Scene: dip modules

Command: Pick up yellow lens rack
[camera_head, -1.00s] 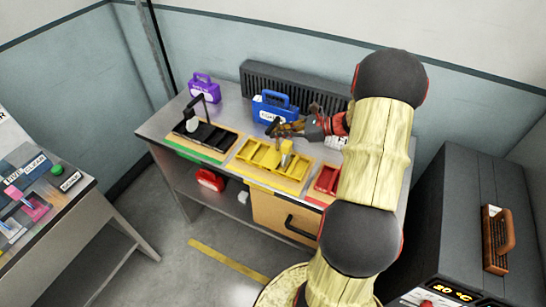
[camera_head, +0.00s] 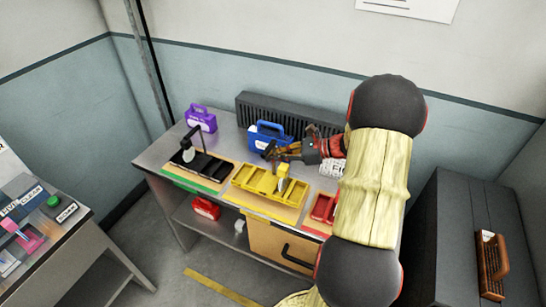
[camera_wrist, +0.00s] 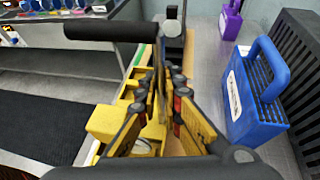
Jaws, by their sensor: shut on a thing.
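The yellow lens rack (camera_head: 252,181) is a long tray with compartments over its tan mat on the workbench; a yellow block stands up near its right end. I cannot tell whether the rack touches the mat. My gripper (camera_head: 268,152) is over the rack's back side, shut on its dark upright handle. In the wrist view my gripper (camera_wrist: 163,82) shows its fingers closed together, with a black bar (camera_wrist: 110,32) sticking out to the left above them. Part of the yellow rack (camera_wrist: 108,123) shows below and left of the fingers. The fingers hide most of the grip.
A black rack (camera_head: 205,165) with an upright arm is to the left, a red rack (camera_head: 323,207) to the right. A blue case (camera_head: 270,136) stands close behind my gripper; a purple case (camera_head: 201,119) is at the back left. A dark ribbed panel (camera_head: 285,108) lines the bench's back.

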